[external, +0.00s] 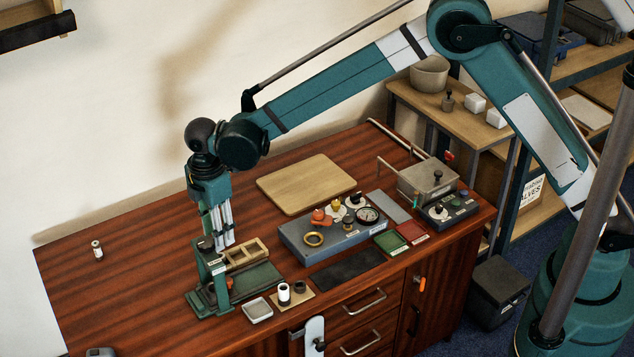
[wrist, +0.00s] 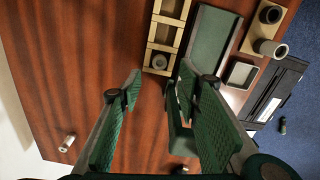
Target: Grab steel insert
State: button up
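My gripper (external: 222,238) points down above the left part of the bench, behind the green press stand (external: 207,282). In the wrist view its green ridged fingers (wrist: 158,80) are apart with nothing held between them. A small grey round insert (wrist: 159,61) sits in the end compartment of the wooden divided tray (wrist: 163,46), just beyond the fingertips. The tray (external: 262,243) is partly hidden in the external view. A small pale metal cylinder (wrist: 67,142) is also on the bench; it shows upright at the far left (external: 97,252). I cannot tell which is the named insert.
A white cylinder (external: 284,294) and a dark ring (external: 300,287) sit on a small board near the front edge, beside a shallow pale dish (external: 257,310). A blue-grey fixture (external: 330,240) stands to the right. The bench's left part is mostly clear.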

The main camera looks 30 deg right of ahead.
jog(key=shift+f, duration=1.25)
jog(key=shift+d+f+b, duration=0.15)
jog(key=shift+f+b, duration=0.85)
jog(key=shift+f, duration=1.6)
jog(key=c, duration=0.9)
